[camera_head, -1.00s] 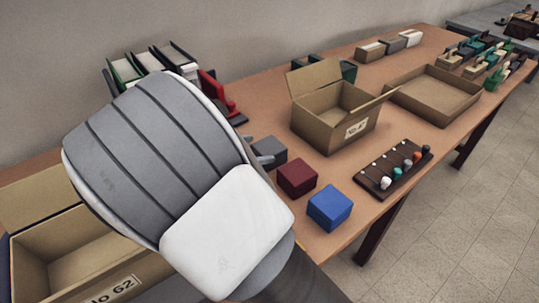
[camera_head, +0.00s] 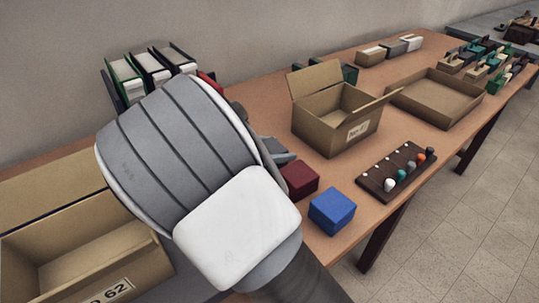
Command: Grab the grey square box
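The grey square box (camera_head: 268,143) is on the wooden table, left of and behind the dark red box (camera_head: 299,180). Only a small part of it shows; my arm hides the rest. My gripper (camera_head: 284,157) shows only as a small grey piece past my wrist, at the grey box. Whether it touches the box, and how its fingers stand, is hidden. A blue box (camera_head: 332,211) stands in front of the dark red one.
An open carton (camera_head: 338,127) stands behind the boxes, with a shallow open carton (camera_head: 437,97) farther right. A dark board with several coloured pegs (camera_head: 391,177) lies right of the blue box. Another open carton (camera_head: 83,258) is at lower left, books (camera_head: 150,72) behind my arm.

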